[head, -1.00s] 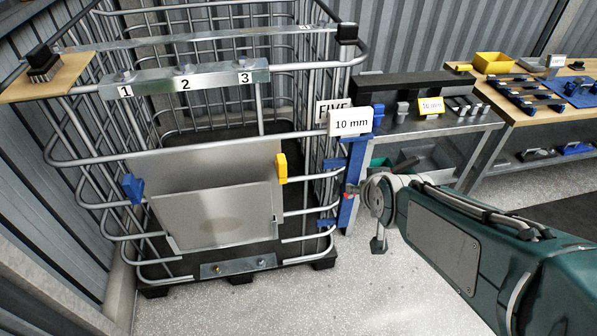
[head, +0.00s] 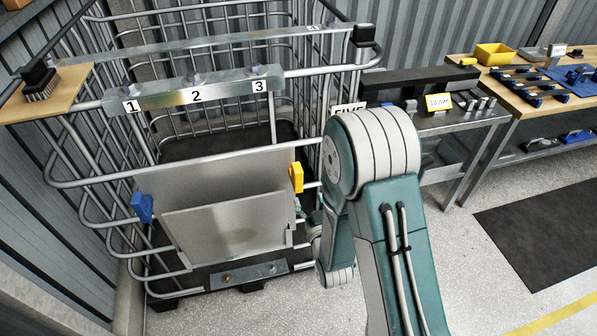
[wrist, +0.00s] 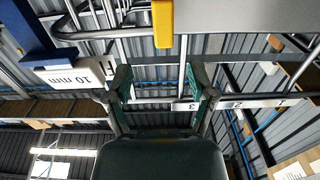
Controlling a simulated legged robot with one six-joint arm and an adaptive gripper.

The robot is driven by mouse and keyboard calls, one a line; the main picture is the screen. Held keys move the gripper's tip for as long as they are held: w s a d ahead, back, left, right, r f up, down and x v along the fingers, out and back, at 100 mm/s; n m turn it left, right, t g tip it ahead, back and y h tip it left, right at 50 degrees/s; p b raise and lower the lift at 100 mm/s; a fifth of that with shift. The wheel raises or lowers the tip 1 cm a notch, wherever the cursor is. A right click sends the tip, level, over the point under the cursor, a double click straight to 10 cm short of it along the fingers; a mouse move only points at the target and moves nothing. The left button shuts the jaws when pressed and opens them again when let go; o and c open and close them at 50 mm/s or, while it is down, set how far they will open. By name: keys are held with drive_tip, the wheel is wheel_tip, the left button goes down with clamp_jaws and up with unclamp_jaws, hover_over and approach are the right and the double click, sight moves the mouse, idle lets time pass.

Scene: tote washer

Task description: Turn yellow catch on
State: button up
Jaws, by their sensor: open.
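The yellow catch (head: 297,177) stands upright at the upper right edge of the grey metal panel (head: 225,205) on the front of the wire cage. In the wrist view, which looks upside down, the yellow catch (wrist: 163,22) hangs at the top middle, beyond my fingertips. My gripper (wrist: 158,78) is open and empty, its two fingers spread to either side of the catch's line and apart from it. In the head view my arm covers most of the gripper, just right of the panel. A blue catch (head: 142,207) sits at the panel's left edge.
The cage carries a bar numbered 1, 2, 3 (head: 195,92) above the panel. A wooden board with a brush (head: 40,85) is at left. A blue post (wrist: 25,30) and a 10 mm sign (wrist: 78,76) stand near the gripper.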

sight(299, 178)
drive_tip(key=x, duration=0.9)
drive_tip(key=shift+w+a, duration=0.2)
drive_tip(key=shift+w, duration=0.1)
drive_tip(key=shift+w+a, duration=0.35)
drive_tip(key=shift+w, duration=0.2)
drive_tip(key=shift+d, duration=0.1)
clamp_jaws()
